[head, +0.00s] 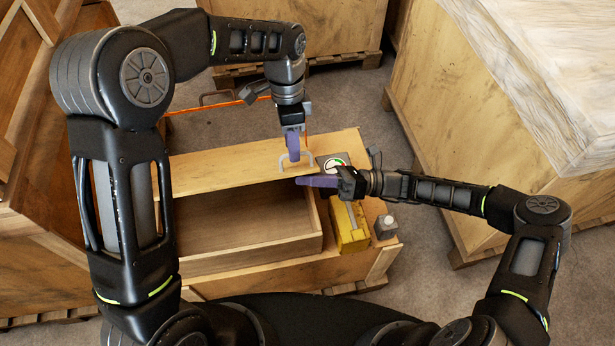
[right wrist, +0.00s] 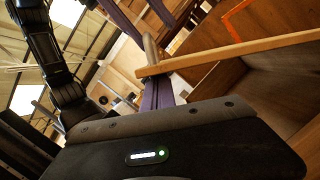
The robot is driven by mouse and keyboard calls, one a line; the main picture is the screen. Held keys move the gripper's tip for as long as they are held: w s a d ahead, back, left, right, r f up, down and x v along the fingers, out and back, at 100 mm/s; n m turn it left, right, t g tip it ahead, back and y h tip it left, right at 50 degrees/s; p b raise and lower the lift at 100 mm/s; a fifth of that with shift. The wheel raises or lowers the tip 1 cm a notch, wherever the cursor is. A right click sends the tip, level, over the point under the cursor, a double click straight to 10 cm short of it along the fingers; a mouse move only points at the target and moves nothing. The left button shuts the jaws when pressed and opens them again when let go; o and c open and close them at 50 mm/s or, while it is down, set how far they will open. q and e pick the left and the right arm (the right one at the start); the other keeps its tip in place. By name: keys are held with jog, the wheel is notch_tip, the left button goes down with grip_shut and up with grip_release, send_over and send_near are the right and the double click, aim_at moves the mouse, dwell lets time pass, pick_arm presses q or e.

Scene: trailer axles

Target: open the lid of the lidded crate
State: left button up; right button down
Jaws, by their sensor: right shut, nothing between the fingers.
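The lidded crate (head: 312,250) stands in the middle of the head view. Its pale plank lid (head: 225,168) lies across the back part, and the bare wooden inside shows in front of it. A grey handle (head: 307,160) sits near the lid's front edge; it also shows in the right wrist view (right wrist: 150,48). My left gripper (head: 293,157) points down at the handle, its purple fingers overlapping it; their grip is unclear. My right gripper (head: 300,181) is shut and empty, pointing left by the lid's front edge. Whether it touches the lid is unclear.
A yellow box (head: 350,228) and a small grey block (head: 386,227) are right of the opening. A round gauge (head: 335,161) lies by the lid. Large wooden crates (head: 480,110) close in the right, left and back.

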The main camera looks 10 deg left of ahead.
pick_arm(q)
notch_tip(320, 180, up, 7)
jog(key=w, duration=0.1)
jog(key=shift+w+a+f, duration=0.15)
jog(key=shift+a+f, duration=0.05)
jog(key=shift+a, duration=0.1)
jog(key=s+d+f+m+h, duration=0.1)
jog(key=s+d+f+h, duration=0.1)
jog(key=s+d+f, duration=0.4)
jog(key=s+d+f+h, duration=0.2)
jog(key=s+d+f, duration=0.1)
jog(key=s+d, duration=0.6)
jog(key=s+a+f+n, duration=0.3)
jog(key=a+f+n, duration=0.1)
jog(key=f, duration=0.3)
jog(key=s+a+f+n+t, duration=0.1)
jog(key=s+a+f+n, duration=0.1)
jog(key=a+f+n, duration=0.2)
jog(key=s+a+f+n+t, duration=0.1)
jog(key=s+a+f+n, duration=0.2)
jog(key=f+n, duration=0.6)
notch_tip(320, 180, down, 3)
jog(key=shift+s+a+y, duration=0.3)
jog(key=shift+a, duration=0.75)
